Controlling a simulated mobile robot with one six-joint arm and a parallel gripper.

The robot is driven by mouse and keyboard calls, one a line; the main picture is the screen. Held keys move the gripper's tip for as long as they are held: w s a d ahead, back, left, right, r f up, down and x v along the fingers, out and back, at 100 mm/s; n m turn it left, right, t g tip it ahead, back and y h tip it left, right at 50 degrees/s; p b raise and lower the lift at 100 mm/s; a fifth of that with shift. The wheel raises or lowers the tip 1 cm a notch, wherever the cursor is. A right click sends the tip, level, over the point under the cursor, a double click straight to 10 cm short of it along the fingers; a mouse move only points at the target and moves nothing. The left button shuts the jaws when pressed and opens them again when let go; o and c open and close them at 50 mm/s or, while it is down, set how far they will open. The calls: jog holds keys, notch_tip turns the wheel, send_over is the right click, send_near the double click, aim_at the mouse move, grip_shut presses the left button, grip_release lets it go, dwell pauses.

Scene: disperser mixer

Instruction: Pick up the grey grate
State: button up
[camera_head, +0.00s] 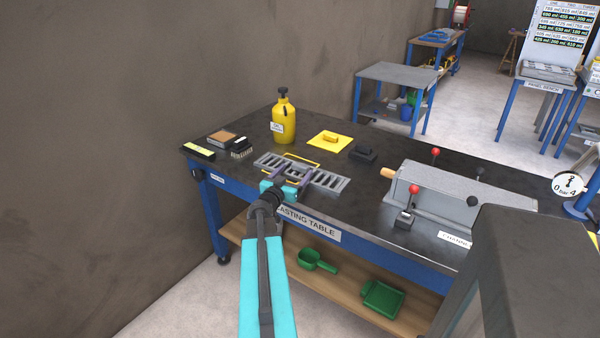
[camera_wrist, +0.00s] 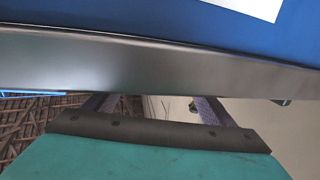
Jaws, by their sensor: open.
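The grey grate (camera_head: 328,182) lies on the dark tabletop near the table's front edge in the head view. It is long and slatted, and its middle is partly covered by my gripper. My gripper (camera_head: 293,171) is open, with its two fingers reaching over the middle of the grate from the front edge. I cannot tell whether the fingers touch it. In the wrist view the teal gripper body and parts of the two fingers (camera_wrist: 158,108) show below the table's edge; the fingertips are hidden and the grate cannot be made out.
A yellow bottle (camera_head: 284,122) stands behind the grate. A yellow pad with a block (camera_head: 329,140) and a black block (camera_head: 363,154) lie further back. Brushes (camera_head: 240,149) lie at the left. A grey lever box (camera_head: 445,198) stands at the right. The table's front edge (camera_wrist: 150,65) crosses the wrist view.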

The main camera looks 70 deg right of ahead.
aim_at(299, 167)
jog(key=shift+d, duration=0.15)
jog(key=shift+s+d+f, duration=0.1)
jog(key=shift+d, duration=1.15)
jog(key=shift+s+d+f, duration=0.1)
jog(key=shift+d, duration=1.15)
jog(key=shift+r, duration=0.1)
jog(key=c, duration=1.7)
notch_tip(299, 167, up, 18)
jog(key=p, duration=0.4)
jog(key=shift+p, duration=0.3)
